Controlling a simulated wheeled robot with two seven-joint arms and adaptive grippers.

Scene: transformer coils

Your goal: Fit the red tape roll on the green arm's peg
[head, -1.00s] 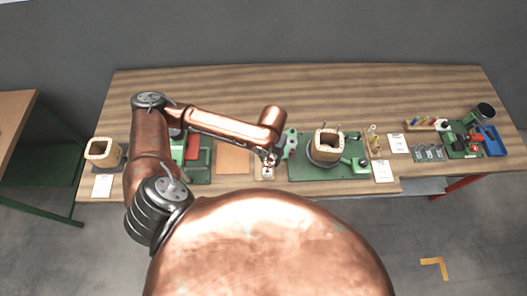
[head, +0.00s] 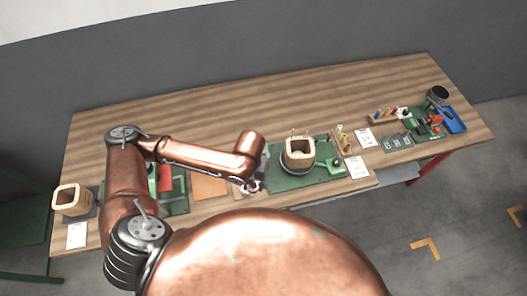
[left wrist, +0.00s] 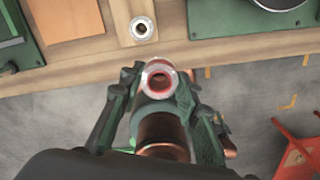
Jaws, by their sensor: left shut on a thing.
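The red tape roll (left wrist: 158,77), a short ring with a red inside and a pale rim, is held in my left gripper (left wrist: 155,88). The fingers close on it from both sides. In the wrist view it is in front of the table's front edge, apart from anything else. In the head view my left gripper (head: 250,187) is small and dark, left of the green winding base (head: 325,171). A green arm (head: 333,163) lies at that base's right side; I cannot make out its peg. My right gripper is not in view.
A square tan coil (head: 299,152) stands on the green base. A second coil (head: 72,198) stands at the far left. A pale ring (left wrist: 142,28) lies on a wooden pad near the table edge. An orange pad (head: 209,187) is left of my gripper. The table's back is clear.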

